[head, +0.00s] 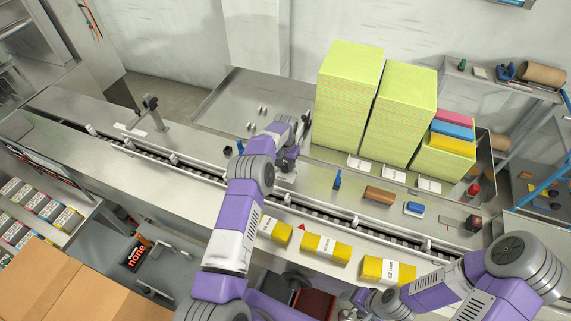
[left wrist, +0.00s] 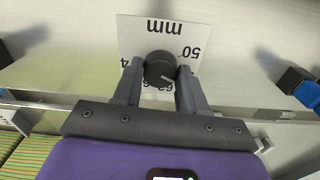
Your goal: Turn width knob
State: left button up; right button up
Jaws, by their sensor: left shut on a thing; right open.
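The width knob (left wrist: 159,68) is a round black dial with a pale pointer line, in the left wrist view. It sits on a white scale plate (left wrist: 136,38) marked "mm" and "50", with other numbers partly covered. My left gripper (left wrist: 160,78) has its two fingers on either side of the knob, shut on it. In the head view my left gripper (head: 290,155) is at the conveyor's far side, and the knob is hidden there. My right gripper (head: 372,300) is at the near edge by a yellow pack, away from the knob; its fingers are hard to make out.
Tall stacks of yellow-green cloths (head: 348,95) stand right of my left gripper. Several yellow packs (head: 327,247) lie along the near ledge. A blue-handled item (head: 337,180), a brown roll (head: 379,195) and a blue block (head: 414,208) lie on the machine top.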

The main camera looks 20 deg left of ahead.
aim_at(285, 166)
pick_arm(q)
jog(key=o, duration=1.1)
jog(key=shift+c, duration=0.2)
notch_tip(285, 166, up, 2)
jog(key=shift+r, duration=0.25)
notch_tip(285, 166, up, 2)
jog(key=b, duration=0.3)
jog(key=shift+r, duration=1.6)
